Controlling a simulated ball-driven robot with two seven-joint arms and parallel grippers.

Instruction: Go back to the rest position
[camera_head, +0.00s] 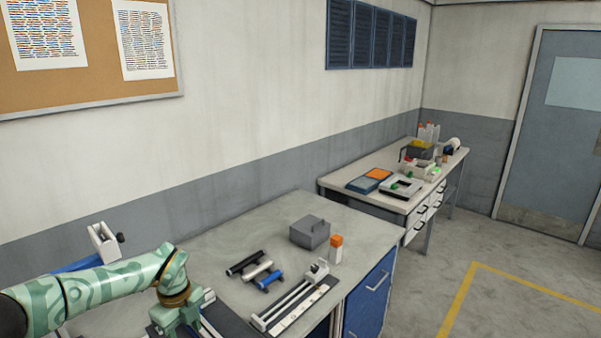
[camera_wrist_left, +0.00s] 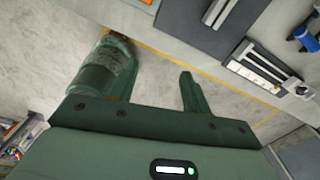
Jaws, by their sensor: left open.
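My green patterned left arm enters the head view from the left, over the near grey workbench (camera_head: 245,215). Its gripper (camera_head: 183,318) is at the bottom edge, partly cut off. In the left wrist view the left gripper (camera_wrist_left: 152,62) is open, with bare floor showing between the fingers and nothing held. The bench edge and a rail tool (camera_wrist_left: 262,68) lie up and to the right of the fingers there. My right gripper is not in view.
On the near bench are a grey box (camera_head: 310,233), an orange-capped bottle (camera_head: 336,249), several small rollers (camera_head: 257,271) and a rail tool (camera_head: 290,303). A white device (camera_head: 104,242) stands behind my arm. A second bench (camera_head: 340,184) stands farther back. Floor at right is clear.

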